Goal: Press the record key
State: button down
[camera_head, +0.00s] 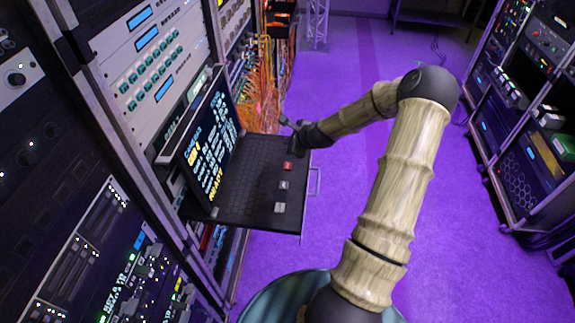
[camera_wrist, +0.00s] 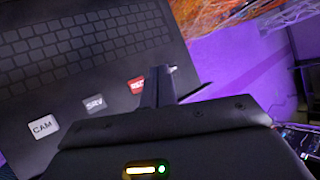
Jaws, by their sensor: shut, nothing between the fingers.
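The red record key (camera_head: 288,166) sits on the pulled-out keyboard drawer (camera_head: 262,222), at the far end of a row of three keys. In the wrist view, the red key (camera_wrist: 136,84) shows white lettering, partly covered by my gripper's finger. My gripper (camera_wrist: 160,76) is shut and empty, its fingers just right of the red key. In the head view, my gripper (camera_head: 296,144) is over the drawer's far right part, beyond the red key. I cannot tell whether the fingertips touch the drawer.
The grey SRV key (camera_wrist: 95,102) and the white CAM key (camera_wrist: 43,126) are in line with the red key. A screen (camera_head: 208,138) with text stands at the drawer's left. Orange cables (camera_head: 262,95) hang behind. Purple floor to the right is clear up to another rack (camera_head: 525,150).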

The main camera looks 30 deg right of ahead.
jog(key=b, duration=0.5)
send_over(290, 168)
notch_tip(290, 168, down, 8)
jog(key=shift+w+r, duration=0.1)
jog(key=shift+w, duration=0.05)
jog(key=shift+w+f+b, duration=0.1)
jog(key=shift+f+b, duration=0.45)
jog(key=shift+a, duration=0.1)
jog(key=shift+d, duration=0.2)
jog(key=shift+s, duration=0.25)
jog(key=shift+w+a, duration=0.1)
jog(key=shift+w, duration=0.05)
dwell(0.3)
jog(key=shift+f, duration=0.1)
dwell(0.4)
jog(key=shift+f+b, duration=0.3)
jog(key=shift+b, duration=0.05)
